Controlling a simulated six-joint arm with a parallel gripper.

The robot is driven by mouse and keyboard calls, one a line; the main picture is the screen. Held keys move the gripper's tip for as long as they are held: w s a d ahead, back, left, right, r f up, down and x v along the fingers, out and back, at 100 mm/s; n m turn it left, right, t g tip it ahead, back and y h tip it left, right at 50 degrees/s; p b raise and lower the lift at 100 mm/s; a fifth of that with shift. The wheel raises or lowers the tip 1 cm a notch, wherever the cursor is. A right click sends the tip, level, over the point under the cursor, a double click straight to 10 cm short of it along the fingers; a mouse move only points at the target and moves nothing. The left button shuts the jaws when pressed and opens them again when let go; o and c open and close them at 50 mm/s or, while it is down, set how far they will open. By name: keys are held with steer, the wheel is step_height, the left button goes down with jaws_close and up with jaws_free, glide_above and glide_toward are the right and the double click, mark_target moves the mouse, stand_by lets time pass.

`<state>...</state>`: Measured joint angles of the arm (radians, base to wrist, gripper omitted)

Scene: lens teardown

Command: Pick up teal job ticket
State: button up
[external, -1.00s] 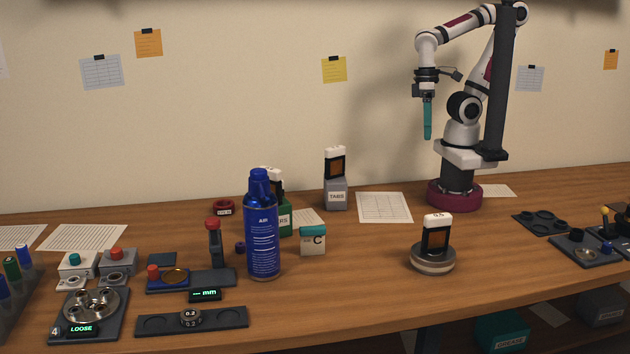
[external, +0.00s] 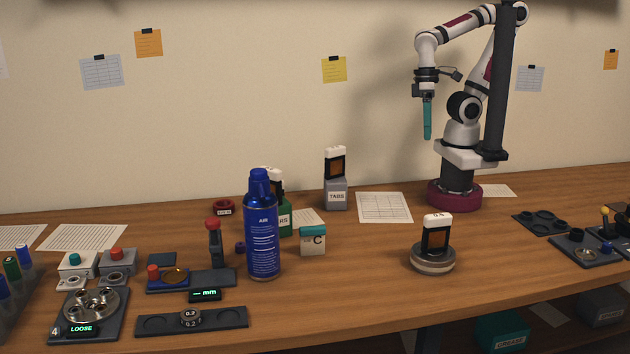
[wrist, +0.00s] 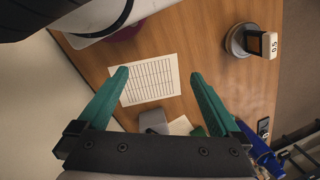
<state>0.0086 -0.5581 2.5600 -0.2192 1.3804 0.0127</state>
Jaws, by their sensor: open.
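A small white block with a teal top and the letter C (external: 313,241) stands upright on the bench, just right of the blue air can; it is the only teal-marked ticket-like thing that I see. I cannot make it out in the wrist view. My gripper (external: 427,136) hangs pointing down, high above the back of the bench, well to the right of the ticket and apart from it. In the wrist view my gripper (wrist: 159,75) has its two green fingers spread wide, with nothing between them.
The tall air can (external: 262,230) stands close left of the ticket. Behind it is a green block, partly hidden. A grey TABS block (external: 336,194) and a gridded sheet (external: 384,207) lie towards the back. A round stand (external: 432,259) holds a 0.5 tab. Bench between ticket and stand is clear.

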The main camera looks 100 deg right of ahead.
steer(key=c, duration=0.6)
steer(key=shift+w, duration=0.1)
steer(key=shift+c, duration=0.2)
steer(key=n+t+h, duration=0.3)
steer(key=n+t, duration=0.2)
steer(key=t, duration=0.9)
glide_toward(304, 235)
steer(key=x, duration=0.7)
steer(key=d+x, duration=0.1)
steer(key=x, duration=0.3)
steer(key=shift+f, duration=0.2)
steer(key=shift+c, duration=0.3)
